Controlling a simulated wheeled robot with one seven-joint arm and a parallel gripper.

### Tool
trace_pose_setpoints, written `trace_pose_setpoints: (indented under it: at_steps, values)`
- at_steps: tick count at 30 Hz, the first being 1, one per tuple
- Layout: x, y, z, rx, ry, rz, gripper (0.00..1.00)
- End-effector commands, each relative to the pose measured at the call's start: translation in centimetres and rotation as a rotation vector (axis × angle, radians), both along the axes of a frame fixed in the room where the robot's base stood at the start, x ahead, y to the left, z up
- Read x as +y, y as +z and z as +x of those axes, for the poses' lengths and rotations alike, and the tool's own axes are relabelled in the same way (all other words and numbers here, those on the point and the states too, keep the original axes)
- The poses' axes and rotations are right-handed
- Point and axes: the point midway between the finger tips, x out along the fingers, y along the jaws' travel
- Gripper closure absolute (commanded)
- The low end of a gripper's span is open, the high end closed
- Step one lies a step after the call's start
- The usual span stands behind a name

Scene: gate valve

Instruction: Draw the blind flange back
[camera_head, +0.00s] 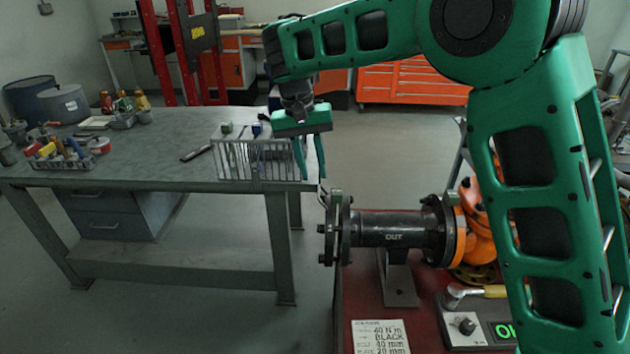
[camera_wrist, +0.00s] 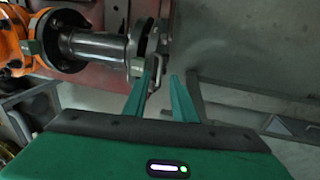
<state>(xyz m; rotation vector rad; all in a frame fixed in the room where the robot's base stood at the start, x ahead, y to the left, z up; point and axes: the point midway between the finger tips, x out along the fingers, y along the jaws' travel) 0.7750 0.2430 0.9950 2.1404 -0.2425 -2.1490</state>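The blind flange (camera_head: 329,232) is the outermost dark disc at the left end of the black pipe spool (camera_head: 392,230) marked OUT. It stands upright beside the spool's own flange (camera_head: 344,232), with bolts across the pair; any gap is too small to tell. A small metal loop (camera_head: 322,193) rises at its top. In the wrist view the blind flange (camera_wrist: 163,38) is at top centre. My gripper (camera_head: 312,174) is above the loop, fingers pointing down. The wrist view shows its fingers (camera_wrist: 163,76) apart, with the loop near the left fingertip; contact cannot be told.
A grey workbench (camera_head: 150,150) stands left, with a wire rack (camera_head: 250,160) close to my gripper. The orange valve body (camera_head: 480,235) is right of the spool. A red stand (camera_head: 350,310) carries a label card (camera_head: 381,337) and control box (camera_head: 478,330). Left of the flange is open floor.

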Motion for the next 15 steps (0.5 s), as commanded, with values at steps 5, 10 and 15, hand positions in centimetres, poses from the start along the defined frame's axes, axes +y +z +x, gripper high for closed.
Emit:
trace_pose_setpoints:
  at_steps: [5, 10, 15]
  values:
    - [0.8, 3.2, 0.0, -0.002, 0.001, 0.002, 0.75]
    - [1.1, 5.2, 0.1, 0.000, 0.002, 0.001, 0.75]
    - [1.2, 5.9, 0.1, 0.000, 0.002, 0.001, 0.75]
